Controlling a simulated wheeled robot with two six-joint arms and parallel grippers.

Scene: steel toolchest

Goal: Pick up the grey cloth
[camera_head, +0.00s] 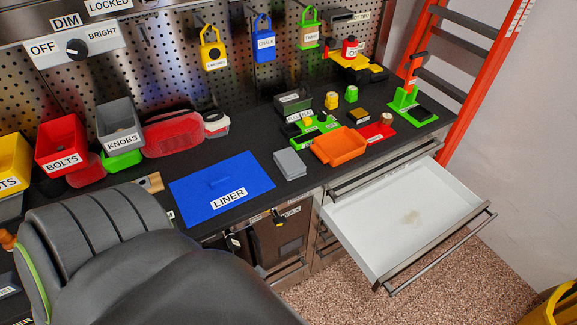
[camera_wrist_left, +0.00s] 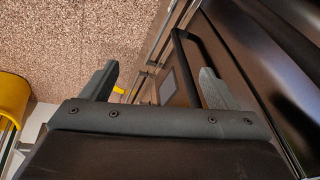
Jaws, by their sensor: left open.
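The grey cloth (camera_head: 289,164) lies folded into a small flat square on the dark workbench, between the blue liner mat (camera_head: 240,178) and the orange tray (camera_head: 339,146). It is in plain sight in the head view and does not show in the left wrist view. My left gripper (camera_wrist_left: 157,72) is open and empty in the left wrist view, above dark cabinet fronts and the speckled floor, away from the cloth. The head view does not show its fingers. My right gripper is in neither view.
An open white drawer (camera_head: 440,205) juts out at the front right. Green fixtures (camera_head: 314,132) and a red tray (camera_head: 378,134) stand right of the cloth. Bins, such as the KNOBS bin (camera_head: 120,126), line the back left. A large dark ribbed shape covers the lower left.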

